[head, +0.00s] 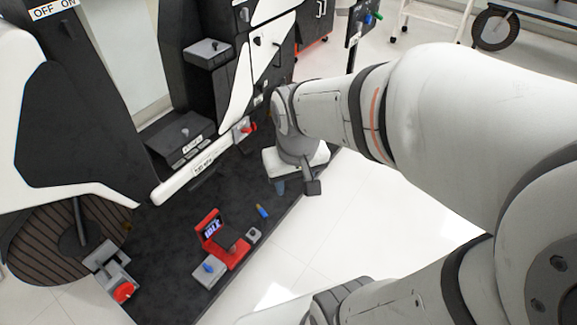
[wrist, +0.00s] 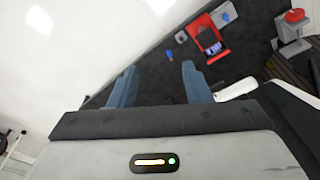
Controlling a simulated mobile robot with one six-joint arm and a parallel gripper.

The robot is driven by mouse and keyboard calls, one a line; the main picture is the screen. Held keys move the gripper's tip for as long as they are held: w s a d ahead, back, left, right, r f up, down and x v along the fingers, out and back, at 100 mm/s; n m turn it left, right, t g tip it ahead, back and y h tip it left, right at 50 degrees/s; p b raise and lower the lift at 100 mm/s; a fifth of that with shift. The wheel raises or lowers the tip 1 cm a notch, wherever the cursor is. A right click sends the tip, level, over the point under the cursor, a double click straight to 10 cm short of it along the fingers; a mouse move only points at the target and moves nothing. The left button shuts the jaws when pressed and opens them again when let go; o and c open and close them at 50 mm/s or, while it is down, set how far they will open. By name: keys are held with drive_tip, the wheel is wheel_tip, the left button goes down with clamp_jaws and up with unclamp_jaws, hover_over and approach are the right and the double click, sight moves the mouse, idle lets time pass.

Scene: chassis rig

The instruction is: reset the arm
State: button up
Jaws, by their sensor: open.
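My gripper (wrist: 159,82) is open in the wrist view, its two blue fingers spread apart with nothing between them. In the head view my gripper (head: 280,187) hangs at the end of my white arm, over the right edge of the dark platform (head: 165,240). The arm is bent, coming in from the right side of the head view. The fingers are mostly hidden there by the gripper's body.
A red device with a screen (head: 211,229) stands on the platform; it also shows in the wrist view (wrist: 208,42). A small blue-and-orange item (head: 262,211) lies near it. A red button on a grey stand (head: 123,291) is at left. Black-and-white panels (head: 245,60) rise behind. White floor is clear at right.

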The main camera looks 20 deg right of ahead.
drive_tip(key=s, duration=0.3)
drive_tip(key=shift+s+a+r+g, duration=0.1)
drive_tip(key=shift+r+g, duration=0.2)
drive_tip(key=shift+r, duration=0.1)
wheel_tip(320, 180, up, 23)
drive_tip(key=t+p, duration=0.1)
drive_tip(key=p, duration=1.9)
drive_tip(key=shift+f, duration=0.1)
